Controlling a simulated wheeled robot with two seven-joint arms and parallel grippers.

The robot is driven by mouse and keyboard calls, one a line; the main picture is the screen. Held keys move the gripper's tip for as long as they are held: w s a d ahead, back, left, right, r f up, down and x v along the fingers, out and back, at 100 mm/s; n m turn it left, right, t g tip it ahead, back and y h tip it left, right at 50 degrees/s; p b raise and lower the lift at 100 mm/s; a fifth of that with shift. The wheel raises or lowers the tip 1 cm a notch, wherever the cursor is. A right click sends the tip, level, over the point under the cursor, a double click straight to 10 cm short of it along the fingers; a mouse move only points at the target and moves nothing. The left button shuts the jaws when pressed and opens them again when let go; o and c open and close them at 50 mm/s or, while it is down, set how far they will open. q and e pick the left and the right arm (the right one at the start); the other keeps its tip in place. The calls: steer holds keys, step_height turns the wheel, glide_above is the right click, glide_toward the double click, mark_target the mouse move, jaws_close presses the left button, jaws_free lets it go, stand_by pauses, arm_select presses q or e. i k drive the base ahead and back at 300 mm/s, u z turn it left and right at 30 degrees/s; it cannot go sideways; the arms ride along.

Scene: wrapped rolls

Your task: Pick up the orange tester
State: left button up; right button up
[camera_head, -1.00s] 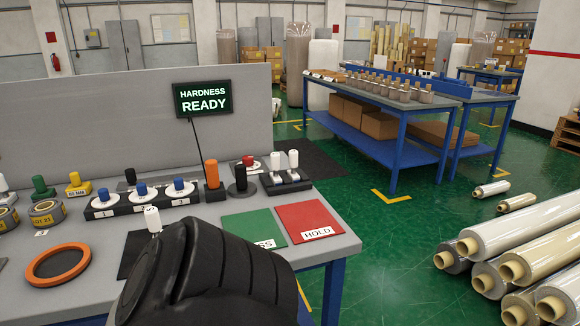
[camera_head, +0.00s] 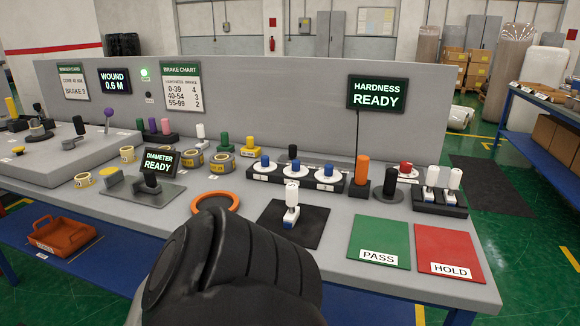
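The orange tester (camera_head: 362,170) stands upright on the grey bench (camera_head: 345,255), below the hardness display (camera_head: 377,94) reading "HARDNESS READY". It has an orange cylinder grip above a dark lower part, and a dark cable runs from the display down to it. Nothing covers it. A black ribbed link of my own arm fills the bottom middle of the head view, in front of the bench. Neither gripper shows in the view.
A black upright tool (camera_head: 390,182) stands close right of the tester, and white discs with blue knobs (camera_head: 328,172) close left. Green PASS (camera_head: 380,238) and red HOLD (camera_head: 450,250) mats lie in front. A white-topped tool (camera_head: 291,205) stands on a black mat; an orange ring (camera_head: 215,203) lies left.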

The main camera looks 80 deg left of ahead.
mark_target(362, 162)
steer(key=u, duration=2.65)
